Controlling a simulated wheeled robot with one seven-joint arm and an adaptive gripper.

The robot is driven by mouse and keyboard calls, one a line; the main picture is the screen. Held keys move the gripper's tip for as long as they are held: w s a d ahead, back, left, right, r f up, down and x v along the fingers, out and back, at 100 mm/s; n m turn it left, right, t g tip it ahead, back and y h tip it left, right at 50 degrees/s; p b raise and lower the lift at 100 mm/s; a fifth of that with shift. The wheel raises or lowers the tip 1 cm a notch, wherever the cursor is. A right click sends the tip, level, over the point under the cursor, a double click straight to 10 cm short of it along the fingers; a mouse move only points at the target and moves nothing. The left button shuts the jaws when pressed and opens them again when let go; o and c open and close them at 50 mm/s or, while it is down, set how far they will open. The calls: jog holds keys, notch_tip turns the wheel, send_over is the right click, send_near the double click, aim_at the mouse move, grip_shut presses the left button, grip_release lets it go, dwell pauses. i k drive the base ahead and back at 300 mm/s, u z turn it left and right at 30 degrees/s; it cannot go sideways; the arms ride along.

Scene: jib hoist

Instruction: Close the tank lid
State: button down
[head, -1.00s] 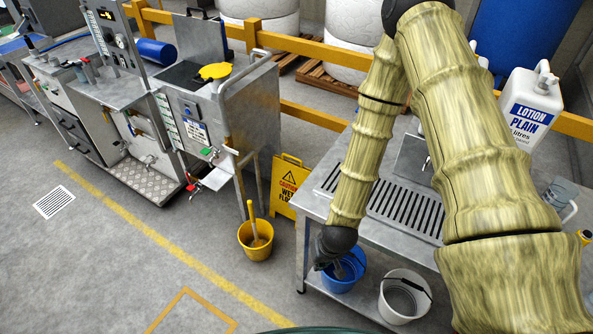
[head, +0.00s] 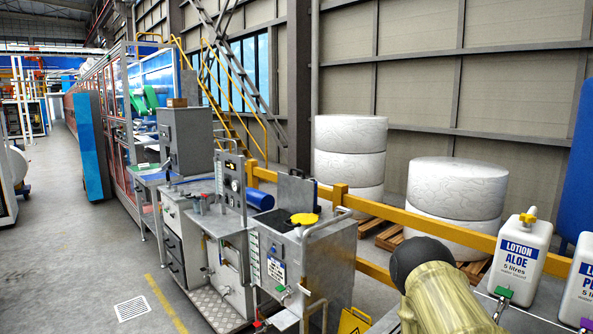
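The steel tank (head: 325,256) stands at the lower middle of the head view, with a bar handle along its right top edge. Its grey lid (head: 297,190) stands upright at the back of the top, so the tank is open. The dark opening (head: 278,222) shows in front of the lid. A yellow round piece (head: 303,219) sits at the opening's right side. My arm, with its dark rounded joint, shows at the bottom right, to the right of the tank. My gripper is out of the frame.
A yellow rail (head: 455,232) runs behind the tank, with white wrapped stacks (head: 455,195) beyond it. A steel machine (head: 222,235) adjoins the tank on the left. Open floor (head: 85,270) lies at the lower left.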

aim_at(295, 194)
jog(key=u, duration=0.6)
jog(key=i, duration=1.15)
jog(key=z, duration=0.15)
